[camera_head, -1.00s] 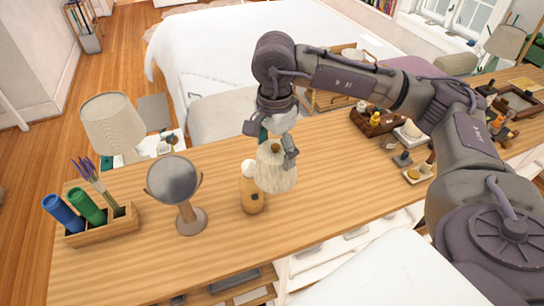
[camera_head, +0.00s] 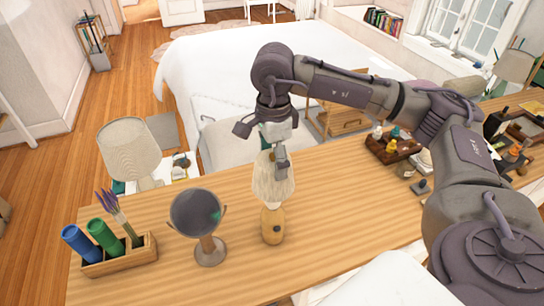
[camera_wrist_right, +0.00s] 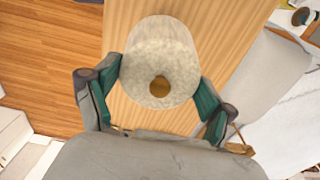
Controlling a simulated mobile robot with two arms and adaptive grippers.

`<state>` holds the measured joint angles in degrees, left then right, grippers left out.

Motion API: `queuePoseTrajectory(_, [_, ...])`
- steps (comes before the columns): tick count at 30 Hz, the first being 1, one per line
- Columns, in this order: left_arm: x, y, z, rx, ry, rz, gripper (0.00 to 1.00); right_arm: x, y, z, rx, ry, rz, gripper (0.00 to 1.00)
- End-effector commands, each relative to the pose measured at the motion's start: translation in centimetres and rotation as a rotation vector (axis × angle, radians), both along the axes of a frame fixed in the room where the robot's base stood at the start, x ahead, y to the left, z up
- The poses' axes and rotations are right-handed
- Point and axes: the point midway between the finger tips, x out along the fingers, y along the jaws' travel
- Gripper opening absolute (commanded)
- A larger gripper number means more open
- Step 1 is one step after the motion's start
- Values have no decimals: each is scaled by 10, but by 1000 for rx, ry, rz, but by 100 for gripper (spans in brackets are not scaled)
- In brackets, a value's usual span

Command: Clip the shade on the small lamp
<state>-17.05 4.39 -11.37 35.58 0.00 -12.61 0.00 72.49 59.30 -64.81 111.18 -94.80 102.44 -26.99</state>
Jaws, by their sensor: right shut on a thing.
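The small lamp has a rounded wooden base (camera_head: 273,228) standing upright on the wooden tabletop. The pale, textured shade (camera_head: 273,182) is directly above the base and covers the bulb, with a sliver of white showing under its rim. My right gripper (camera_head: 272,155) is shut on the shade near its top. In the right wrist view, the shade (camera_wrist_right: 160,50) lies between the green-padded fingers of the gripper (camera_wrist_right: 161,86), with a brown round spot in its middle. Whether the shade is seated on the lamp is hidden. My left gripper is not in view.
A round mirror (camera_head: 197,213) on a stand is left of the lamp. A wooden holder (camera_head: 120,258) with blue and green tubes is farther left. A tray of small bottles (camera_head: 394,147) is at the right. A larger lamp (camera_head: 130,148) stands beyond the table. Tabletop right of the base is clear.

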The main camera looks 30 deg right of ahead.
Motion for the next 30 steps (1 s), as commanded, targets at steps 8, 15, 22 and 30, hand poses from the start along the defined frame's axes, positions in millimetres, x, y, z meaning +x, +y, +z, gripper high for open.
queuePoseTrajectory(8, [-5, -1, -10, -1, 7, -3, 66, -1, 0, -23, -1, 1, 1, 56])
queuePoseTrajectory(15, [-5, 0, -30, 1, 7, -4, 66, -1, 0, -45, -1, 1, 2, 56])
queuePoseTrajectory(22, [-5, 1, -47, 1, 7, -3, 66, 0, 0, -63, 0, 1, 2, 56])
queuePoseTrajectory(30, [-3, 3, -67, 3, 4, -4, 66, 0, 0, -84, 0, 0, 3, 56])
